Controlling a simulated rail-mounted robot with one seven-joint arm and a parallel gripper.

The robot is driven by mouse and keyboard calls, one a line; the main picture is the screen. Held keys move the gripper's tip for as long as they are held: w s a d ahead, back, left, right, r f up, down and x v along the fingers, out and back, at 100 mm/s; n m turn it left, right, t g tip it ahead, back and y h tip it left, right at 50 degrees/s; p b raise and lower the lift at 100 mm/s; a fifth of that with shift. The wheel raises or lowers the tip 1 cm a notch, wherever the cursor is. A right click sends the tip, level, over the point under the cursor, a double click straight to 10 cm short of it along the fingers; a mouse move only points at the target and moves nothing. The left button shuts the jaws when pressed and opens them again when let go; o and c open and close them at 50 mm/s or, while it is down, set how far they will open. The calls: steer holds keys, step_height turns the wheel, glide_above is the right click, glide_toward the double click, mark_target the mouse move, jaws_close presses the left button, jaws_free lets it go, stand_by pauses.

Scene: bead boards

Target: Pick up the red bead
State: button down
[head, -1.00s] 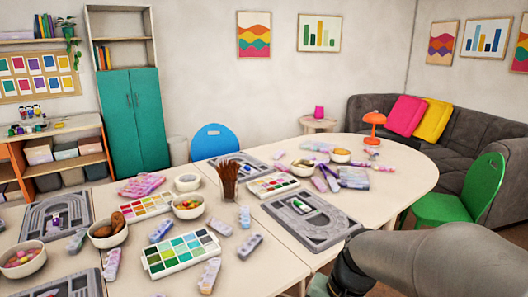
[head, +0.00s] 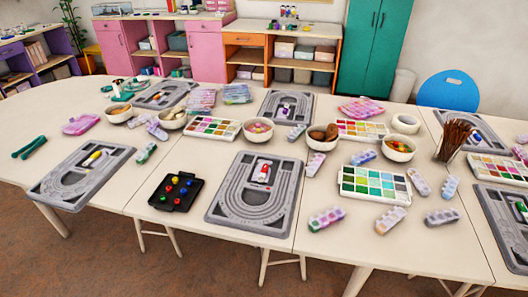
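A small black tray (head: 188,205) lies on the table left of the middle board. Several small coloured beads sit in it, among them red, yellow, blue and green ones. Another reddish spot shows near the tray's front edge. My gripper is not in view now.
Grey bead boards lie left (head: 60,187) and right (head: 230,205) of the tray, with small coloured pieces on them. Paint palettes (head: 372,197), bowls (head: 258,137) and a brush cup (head: 447,152) crowd the table's right half. Bare table surrounds the tray.

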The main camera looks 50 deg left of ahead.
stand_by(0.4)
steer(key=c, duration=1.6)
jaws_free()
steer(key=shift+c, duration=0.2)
